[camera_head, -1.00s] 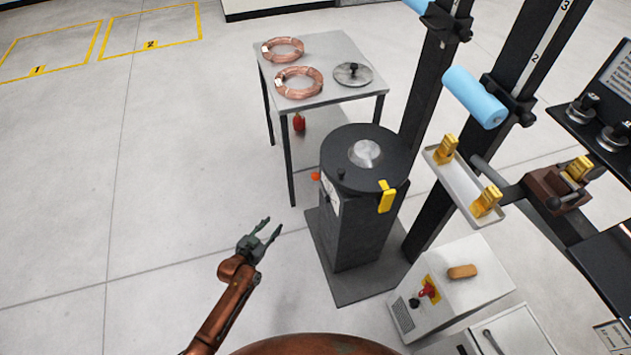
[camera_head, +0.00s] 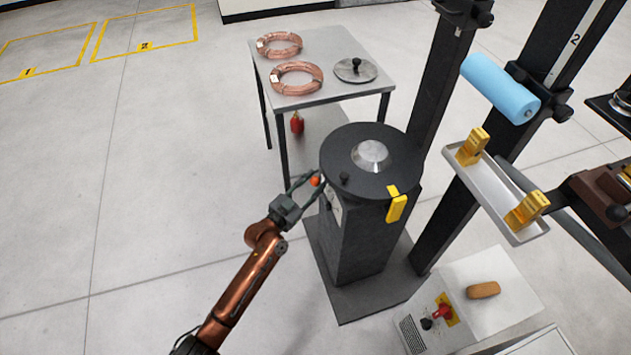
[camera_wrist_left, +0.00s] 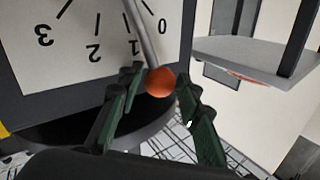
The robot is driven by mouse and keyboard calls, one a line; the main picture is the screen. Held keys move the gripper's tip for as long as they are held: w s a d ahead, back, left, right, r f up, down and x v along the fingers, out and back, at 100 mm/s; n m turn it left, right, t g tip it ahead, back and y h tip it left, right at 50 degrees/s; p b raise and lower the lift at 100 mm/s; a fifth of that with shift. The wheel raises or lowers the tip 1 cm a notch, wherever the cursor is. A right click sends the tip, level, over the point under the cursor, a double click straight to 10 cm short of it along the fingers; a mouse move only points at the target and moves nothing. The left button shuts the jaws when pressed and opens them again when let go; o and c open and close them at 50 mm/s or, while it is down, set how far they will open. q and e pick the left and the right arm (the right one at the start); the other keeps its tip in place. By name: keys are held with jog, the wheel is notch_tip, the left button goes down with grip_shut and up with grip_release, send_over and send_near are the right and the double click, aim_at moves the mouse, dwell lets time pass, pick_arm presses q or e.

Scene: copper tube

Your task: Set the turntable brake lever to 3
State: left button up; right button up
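The turntable (camera_head: 375,150) is a dark round plate on a dark pedestal. A white dial (camera_head: 334,203) with marks 0 to 3 is on the pedestal's left side. In the left wrist view the dial (camera_wrist_left: 70,70) appears upside down. The brake lever is a grey rod (camera_wrist_left: 141,35) with an orange knob (camera_wrist_left: 160,81); the rod crosses the dial between 0 and 1. The knob also shows in the head view (camera_head: 316,181). My left gripper (camera_head: 304,180) is open, with its fingers on either side of the knob. Firm contact cannot be seen.
A table (camera_head: 330,40) with copper coils (camera_head: 297,79) and a metal disc (camera_head: 355,70) stands behind the turntable. A dark post and a tray (camera_head: 490,195) with yellow clips are to the right. A white box (camera_head: 490,270) stands at front right. The floor at left is clear.

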pick_arm(q)
jog(key=shift+w+d, duration=0.25)
jog(key=shift+d, duration=0.05)
jog(key=shift+c, duration=0.3)
grip_shut()
